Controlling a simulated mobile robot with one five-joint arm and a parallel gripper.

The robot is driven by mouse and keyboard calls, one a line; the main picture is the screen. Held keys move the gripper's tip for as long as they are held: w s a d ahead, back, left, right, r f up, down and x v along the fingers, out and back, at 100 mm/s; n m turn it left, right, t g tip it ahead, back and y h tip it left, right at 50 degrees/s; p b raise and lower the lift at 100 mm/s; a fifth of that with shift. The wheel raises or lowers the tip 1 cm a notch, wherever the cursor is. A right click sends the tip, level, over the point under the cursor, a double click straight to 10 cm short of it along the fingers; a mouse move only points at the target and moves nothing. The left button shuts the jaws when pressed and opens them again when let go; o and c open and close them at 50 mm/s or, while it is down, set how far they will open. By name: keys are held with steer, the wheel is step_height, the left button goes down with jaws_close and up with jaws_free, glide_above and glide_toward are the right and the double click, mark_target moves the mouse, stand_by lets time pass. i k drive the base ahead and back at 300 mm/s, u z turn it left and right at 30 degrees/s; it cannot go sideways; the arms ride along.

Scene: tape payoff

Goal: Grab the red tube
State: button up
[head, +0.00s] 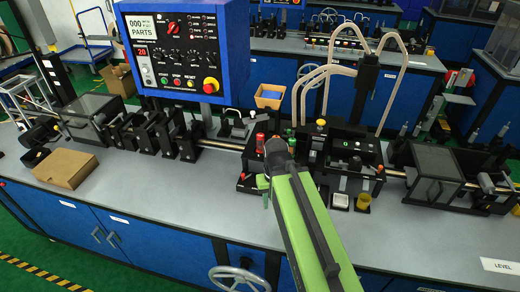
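A small upright red cylinder (260,141), which looks like the red tube, stands on the bench among the black fixtures, just left of the end of my arm. My gripper (276,152) is at the far end of my green arm, close to the cylinder in the picture. The fingers are dark and too small to tell whether they are open or shut, and I cannot tell whether they touch anything. The arm hides part of the bench and fixtures behind it.
A blue control panel (182,48) rises behind the bench. Black fixtures line a rail, including a dark box (432,172) at right. A cardboard box (66,168) lies at left. Pale curved hoses (330,70) arch behind.

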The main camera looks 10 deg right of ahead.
mark_target(260, 138)
steer(key=z, duration=0.15)
steer(key=k, duration=0.45)
steer(key=u, duration=1.35)
steer(key=i, duration=0.55)
steer(key=u, duration=0.35)
